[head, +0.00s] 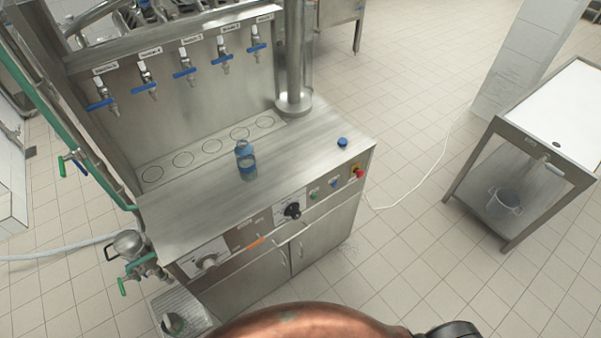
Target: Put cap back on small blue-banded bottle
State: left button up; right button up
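A small clear bottle with blue bands (247,171) stands upright on the steel counter of the filling machine, left of the counter's middle. Its top is too small to make out in detail. A small round blue cap (342,142) lies on the same counter near its right end, well apart from the bottle. Neither of my grippers shows in the head view. A copper-coloured part and a dark part at the bottom edge look like my own body or arm.
The steel counter (300,155) is clear between bottle and cap. Behind it hangs a row of blue-handled taps (185,67). A thick steel column (294,60) rises at the back right. Front controls include a red knob (358,170). A white-topped table (570,110) stands far right.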

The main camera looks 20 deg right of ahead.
aim_at(244, 153)
jog(key=z, duration=0.55)
jog(key=i, duration=0.95)
jog(key=u, duration=0.6)
